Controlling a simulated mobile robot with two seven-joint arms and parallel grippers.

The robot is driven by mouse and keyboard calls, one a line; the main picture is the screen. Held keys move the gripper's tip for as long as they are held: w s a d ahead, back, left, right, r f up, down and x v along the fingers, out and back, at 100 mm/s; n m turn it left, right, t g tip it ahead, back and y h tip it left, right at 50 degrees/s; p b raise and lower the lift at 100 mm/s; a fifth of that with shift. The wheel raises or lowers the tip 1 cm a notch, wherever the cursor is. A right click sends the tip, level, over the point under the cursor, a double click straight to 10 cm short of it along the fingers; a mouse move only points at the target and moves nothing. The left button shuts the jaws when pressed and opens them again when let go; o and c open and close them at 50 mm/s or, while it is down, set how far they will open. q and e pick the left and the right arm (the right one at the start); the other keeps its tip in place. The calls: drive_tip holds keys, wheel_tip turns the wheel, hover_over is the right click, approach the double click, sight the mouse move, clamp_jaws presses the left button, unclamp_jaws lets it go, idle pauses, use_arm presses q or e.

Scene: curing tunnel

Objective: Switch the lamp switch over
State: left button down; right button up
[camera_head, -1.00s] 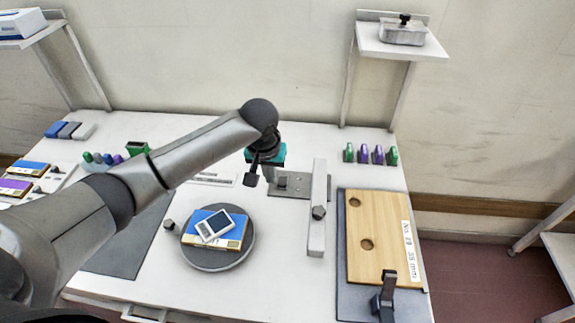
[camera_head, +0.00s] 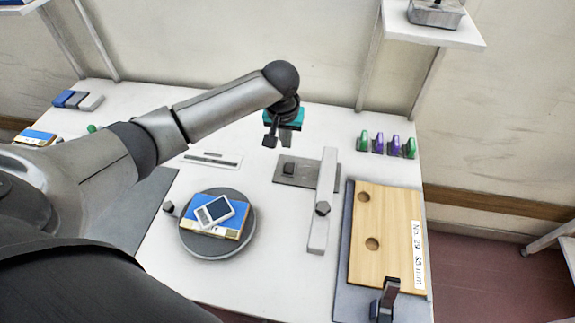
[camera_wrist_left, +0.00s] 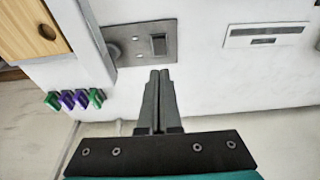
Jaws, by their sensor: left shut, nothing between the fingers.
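The lamp switch looks to be the dark rocker (camera_head: 288,168) on a grey metal plate (camera_head: 309,174) on the white table. In the left wrist view the rocker (camera_wrist_left: 158,44) is a dark square in a frame, just beyond my fingertips. My left gripper (camera_head: 270,141), with a teal body, hangs behind the plate in the head view, fingers pointing down. In the left wrist view its fingers (camera_wrist_left: 160,76) are shut together and empty. The tips look apart from the rocker; their exact height over it is hard to tell. My right gripper is not in view.
A white bar (camera_head: 321,235) with a dark knob crosses the plate's right end. A round grey turntable (camera_head: 190,243) holds a blue box and a white device. A wooden board (camera_head: 392,235) lies to the right. Green and purple clips (camera_head: 379,144) stand at the back.

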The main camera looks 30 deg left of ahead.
sight(288, 171)
use_arm(q)
drive_tip(key=x, duration=0.4)
drive_tip(key=b+x, duration=0.1)
drive_tip(key=x, duration=0.2)
drive_tip(key=s+b+x, duration=0.1)
drive_tip(key=x, duration=0.3)
drive_tip(key=shift+f, duration=0.5)
drive_tip(key=shift+d+f, duration=0.1)
drive_tip(key=shift+f, duration=0.25)
drive_tip(key=shift+s+f, duration=0.1)
drive_tip(key=shift+f, duration=0.15)
drive_tip(key=shift+w+r, duration=0.35)
drive_tip(key=shift+w, duration=0.35)
drive_tip(key=shift+r, duration=0.1)
